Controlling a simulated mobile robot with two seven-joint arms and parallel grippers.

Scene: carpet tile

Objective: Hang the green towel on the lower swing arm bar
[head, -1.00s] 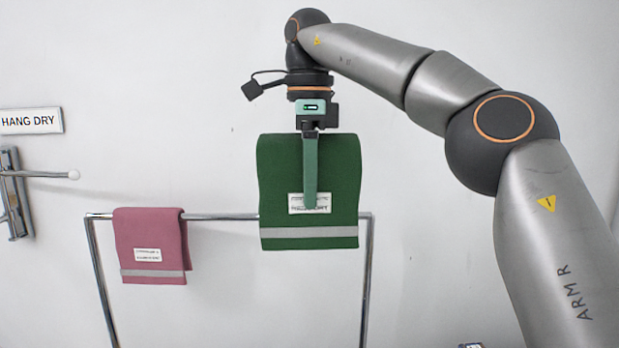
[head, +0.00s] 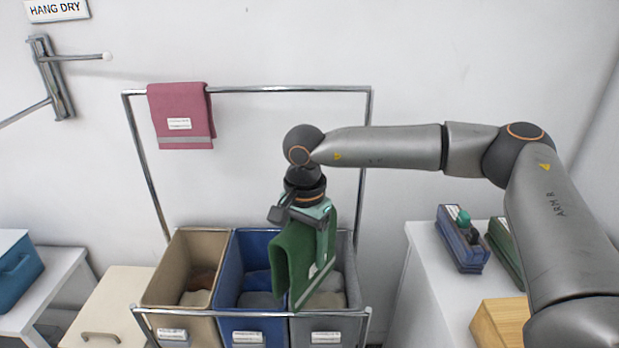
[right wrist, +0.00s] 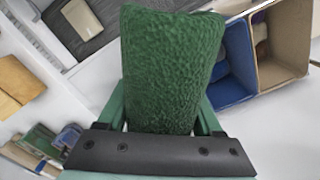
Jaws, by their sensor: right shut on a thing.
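The green towel (head: 293,262) is folded over and hangs from my right gripper (head: 318,235), in front of the blue and grey bins in the head view. My right gripper is shut on it. In the right wrist view the towel (right wrist: 172,65) fills the space between the fingers. A wall-mounted swing arm rack (head: 52,78) is at the upper left of the head view. Its upper bar (head: 85,57) sticks out to the right, and its lower bar (head: 25,113) points down-left and runs out of the picture. My left gripper is not in view.
A pink towel (head: 181,112) hangs on the chrome rail (head: 270,89). Below are a tan bin (head: 182,252), a blue bin (head: 228,270) and a grey bin (head: 345,260). Blue (head: 462,240) and green holders stand on a white surface at right. A HANG DRY sign (head: 57,9) is above the rack.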

